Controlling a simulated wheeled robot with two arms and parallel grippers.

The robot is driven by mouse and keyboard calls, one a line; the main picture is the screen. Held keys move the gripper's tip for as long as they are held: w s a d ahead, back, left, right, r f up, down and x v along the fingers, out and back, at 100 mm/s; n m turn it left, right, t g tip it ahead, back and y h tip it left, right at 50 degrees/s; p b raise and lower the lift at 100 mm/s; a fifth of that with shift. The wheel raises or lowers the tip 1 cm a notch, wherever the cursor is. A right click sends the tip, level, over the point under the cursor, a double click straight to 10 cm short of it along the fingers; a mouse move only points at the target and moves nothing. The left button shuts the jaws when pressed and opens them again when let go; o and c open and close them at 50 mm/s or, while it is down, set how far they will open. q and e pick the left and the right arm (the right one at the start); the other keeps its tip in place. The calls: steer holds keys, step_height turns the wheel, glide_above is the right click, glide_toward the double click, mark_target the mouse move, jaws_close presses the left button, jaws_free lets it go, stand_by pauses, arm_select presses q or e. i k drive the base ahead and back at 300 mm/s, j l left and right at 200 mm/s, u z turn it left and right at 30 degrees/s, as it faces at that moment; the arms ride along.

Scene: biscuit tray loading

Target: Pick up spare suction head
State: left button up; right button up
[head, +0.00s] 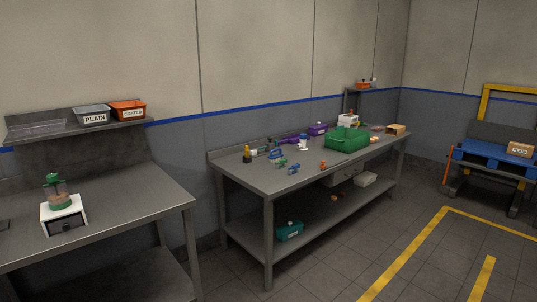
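Neither of my grippers is in view. I cannot tell which thing is the spare suction head; the small parts are too far off. On the middle workbench (240,170) stand a yellow and black piece (247,154), small green (282,163) and blue (293,169) pieces, and a small orange piece (323,165). A white piece (303,143) stands near two purple bins (318,129). A teal labelled bin (289,231) with something pale on top sits on the lower shelf.
A green crate (347,140) and a cardboard box (395,129) stand toward the bench's right end. A left bench (130,205) holds a white device (63,216); grey (92,116) and orange (128,110) bins sit above it. Front-right floor is clear.

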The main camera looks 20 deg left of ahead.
mark_target(301, 147)
steer(key=i+u, duration=0.35)
steer(key=i, duration=1.35)
